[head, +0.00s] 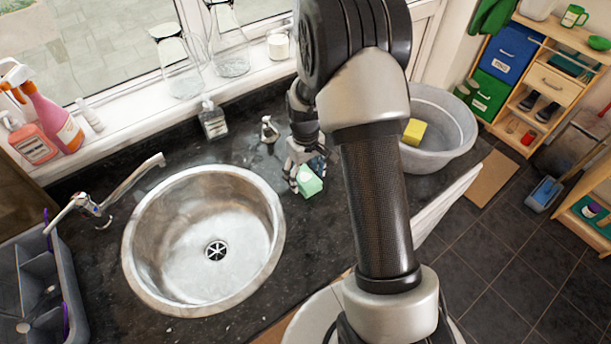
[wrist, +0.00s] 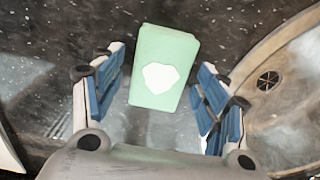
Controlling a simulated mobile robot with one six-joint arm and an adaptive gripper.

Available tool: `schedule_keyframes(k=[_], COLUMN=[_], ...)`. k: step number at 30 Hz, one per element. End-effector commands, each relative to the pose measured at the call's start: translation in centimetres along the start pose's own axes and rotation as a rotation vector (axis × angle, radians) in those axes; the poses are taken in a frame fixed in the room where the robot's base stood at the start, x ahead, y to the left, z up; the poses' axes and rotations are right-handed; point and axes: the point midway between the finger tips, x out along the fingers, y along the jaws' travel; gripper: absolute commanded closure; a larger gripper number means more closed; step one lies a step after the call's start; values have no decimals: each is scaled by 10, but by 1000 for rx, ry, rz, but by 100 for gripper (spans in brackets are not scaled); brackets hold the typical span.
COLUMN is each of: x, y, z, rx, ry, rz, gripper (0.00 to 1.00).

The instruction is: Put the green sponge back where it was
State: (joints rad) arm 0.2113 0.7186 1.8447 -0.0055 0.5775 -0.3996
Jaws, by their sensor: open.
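The green sponge (head: 310,182), a pale green block with a white patch on one face, is at the dark counter right of the round sink. My gripper (head: 303,170) is right over it, partly hidden by my arm. In the wrist view the sponge (wrist: 163,45) sits between and just beyond the fingertips of my gripper (wrist: 158,72). The jaws are open, with a gap on each side of the sponge. I cannot tell whether the sponge lies flat or is tilted against something.
The steel sink (head: 165,250) with its tap (head: 105,205) is to the left. A grey tub (head: 440,150) with a yellow sponge (head: 414,131) is to the right. A small spray bottle (head: 269,130) and a clear bottle (head: 213,120) stand behind. Glassware (head: 228,50) lines the sill.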

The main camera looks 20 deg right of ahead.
Motion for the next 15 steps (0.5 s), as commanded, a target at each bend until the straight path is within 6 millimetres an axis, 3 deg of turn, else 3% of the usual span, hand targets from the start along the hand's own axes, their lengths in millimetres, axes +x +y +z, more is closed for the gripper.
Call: schedule_keyframes(k=[9, 15], x=[-73, -99], y=[0, 0], z=[-1, 0], rx=[0, 0], ry=[5, 2], rz=[2, 1], gripper=[32, 32])
